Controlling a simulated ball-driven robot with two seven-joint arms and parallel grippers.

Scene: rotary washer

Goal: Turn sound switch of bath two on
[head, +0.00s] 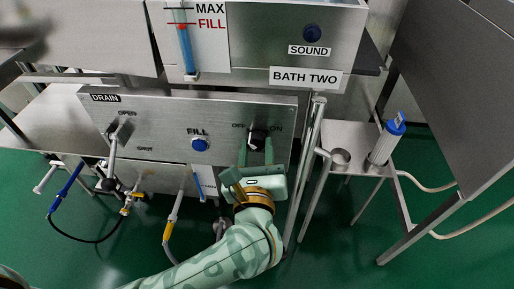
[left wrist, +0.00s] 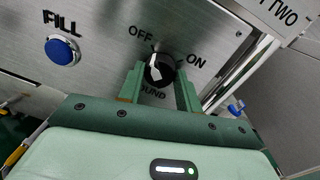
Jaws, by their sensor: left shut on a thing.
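The black rotary switch (head: 257,136) sits on the right of the steel lower panel, between the OFF and ON labels. In the left wrist view the switch (left wrist: 160,67) shows a white pointer, which looks nearly upright with a slight lean; its exact setting is hard to tell. The label below it is partly hidden and reads "OUND". My left gripper (head: 256,153) comes up from below, and its green fingers (left wrist: 160,88) stand on either side of the switch, shut on it. The BATH TWO sign (head: 304,77) is above right. My right gripper is not in view.
A blue FILL button (head: 200,145) is left of the switch. Vertical pipes (head: 306,165) stand close to the right of my left gripper. Drain levers (head: 113,150) and hoses are at the left.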

